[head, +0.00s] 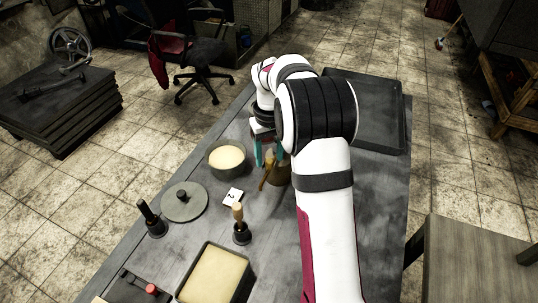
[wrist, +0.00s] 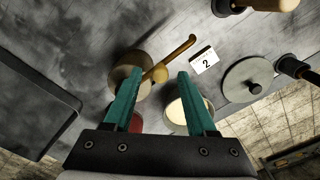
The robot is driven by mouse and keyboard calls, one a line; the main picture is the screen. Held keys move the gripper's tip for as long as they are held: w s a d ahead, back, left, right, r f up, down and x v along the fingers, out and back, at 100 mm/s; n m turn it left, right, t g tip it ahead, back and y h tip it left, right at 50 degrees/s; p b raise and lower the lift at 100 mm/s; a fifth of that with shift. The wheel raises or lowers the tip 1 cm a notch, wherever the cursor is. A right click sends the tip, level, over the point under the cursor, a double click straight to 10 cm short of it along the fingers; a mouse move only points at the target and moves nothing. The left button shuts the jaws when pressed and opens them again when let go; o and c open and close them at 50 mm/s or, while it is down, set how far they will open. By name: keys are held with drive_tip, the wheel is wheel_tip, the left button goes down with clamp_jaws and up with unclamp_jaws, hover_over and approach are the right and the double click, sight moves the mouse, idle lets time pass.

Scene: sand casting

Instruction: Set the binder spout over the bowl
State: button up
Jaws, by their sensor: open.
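The binder pot (head: 281,173) is a dull tan vessel with a brass-coloured spout or handle sticking out; it stands on the table right of the bowl. The dark bowl (head: 228,174), filled with pale sand, stands beside it, apart. My gripper (head: 270,152) is open, its teal fingers pointing down near the pot. In the wrist view my gripper (wrist: 158,75) has the brass piece (wrist: 176,57) of the pot showing between its fingertips. The left finger covers part of the pot (wrist: 125,68), and the right finger covers part of the bowl. I cannot tell whether the fingers touch anything.
A card marked 2 (head: 233,197), a round grey lid (head: 184,204), a dark rammer (head: 151,220) and a wooden-handled tool (head: 241,232) stand left and in front. A sand-filled box (head: 216,272) is at the near edge. A black tray (head: 372,110) lies at right.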

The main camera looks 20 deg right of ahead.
drive_tip(key=shift+f, duration=0.35)
drive_tip(key=shift+c, duration=0.4)
clamp_jaws()
drive_tip(key=shift+r, duration=0.1)
idle(0.8)
